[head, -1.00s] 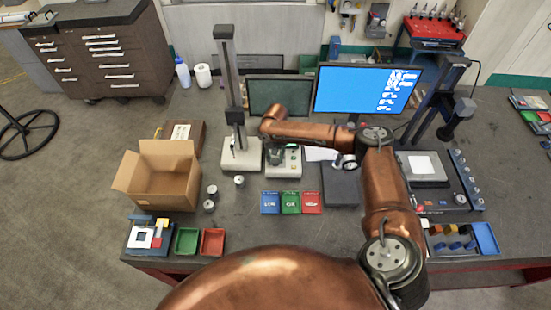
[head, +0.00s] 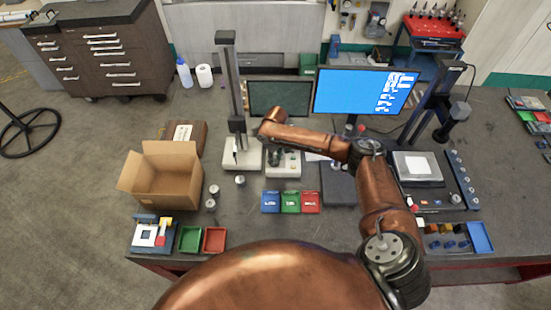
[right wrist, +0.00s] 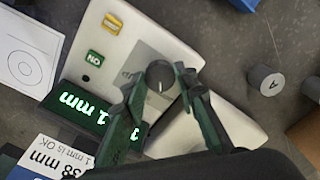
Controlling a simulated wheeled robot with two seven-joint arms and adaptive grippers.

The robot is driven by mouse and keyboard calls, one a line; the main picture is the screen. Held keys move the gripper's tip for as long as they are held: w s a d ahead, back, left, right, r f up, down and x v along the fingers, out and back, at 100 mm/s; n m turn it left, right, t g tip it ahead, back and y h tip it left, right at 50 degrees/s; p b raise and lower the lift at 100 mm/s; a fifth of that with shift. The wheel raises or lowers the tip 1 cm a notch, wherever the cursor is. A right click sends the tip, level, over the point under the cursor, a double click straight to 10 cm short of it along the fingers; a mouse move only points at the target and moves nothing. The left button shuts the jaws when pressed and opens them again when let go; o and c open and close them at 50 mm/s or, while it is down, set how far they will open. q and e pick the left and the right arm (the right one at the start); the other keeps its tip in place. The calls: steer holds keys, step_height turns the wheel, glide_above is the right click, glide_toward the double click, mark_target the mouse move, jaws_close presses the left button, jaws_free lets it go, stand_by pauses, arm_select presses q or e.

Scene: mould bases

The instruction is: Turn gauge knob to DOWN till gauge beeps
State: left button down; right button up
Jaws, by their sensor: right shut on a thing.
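In the right wrist view the gauge (right wrist: 110,35) fills the upper middle, with a dark round knob (right wrist: 160,75) bearing a pale index line. My right gripper (right wrist: 160,82) is shut on the knob, one fingertip on each side. In the head view my forearm partly hides the gripper. My left gripper is not in view.
A tall column stand (head: 242,155) is just left of the gauge. Blue, green and red trays (head: 290,202) lie in front. An open cardboard box (head: 160,180) and small grey cylinders (head: 213,190) are to the left. A blue monitor (head: 350,92) stands behind.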

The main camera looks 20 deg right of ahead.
mark_target(276, 161)
steer(key=shift+s+f, duration=0.1)
steer(key=shift+f, duration=0.05)
stand_by(0.3)
steer(key=o, duration=1.1)
steer(key=shift+d, duration=0.1)
steer(key=shift+o, duration=0.2)
steer(key=shift+r, duration=0.4)
step_height(276, 161, up, 11)
steer(key=shift+r, duration=0.2)
